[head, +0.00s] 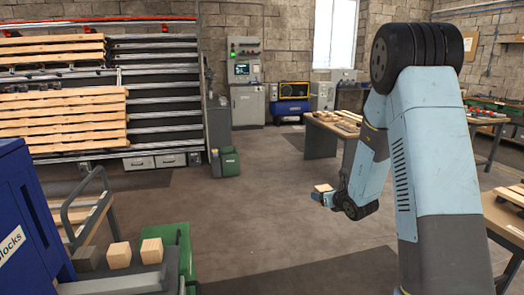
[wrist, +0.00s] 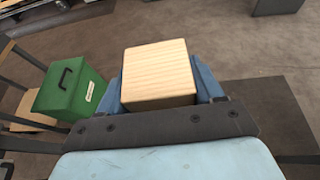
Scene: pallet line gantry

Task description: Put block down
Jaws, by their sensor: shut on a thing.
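A pale wooden block (wrist: 158,75) sits between the blue fingers of my gripper (wrist: 166,85) in the wrist view. In the head view my gripper (head: 325,197) is shut on the same block (head: 323,188), held out over open floor in the middle of the room. The lower parts of the fingertips are hidden behind the block and the gripper body in the wrist view. Several other wooden blocks (head: 119,254) rest at the lower left of the head view, beside a green machine part and a blue bin marked "locks" (head: 25,230).
Wooden workbenches (head: 330,131) stand at the back right. A rack with stacked planks (head: 60,115) fills the left wall. A green box (head: 229,162) stands on the floor by it; a green case (wrist: 70,88) shows in the wrist view. The central floor is clear.

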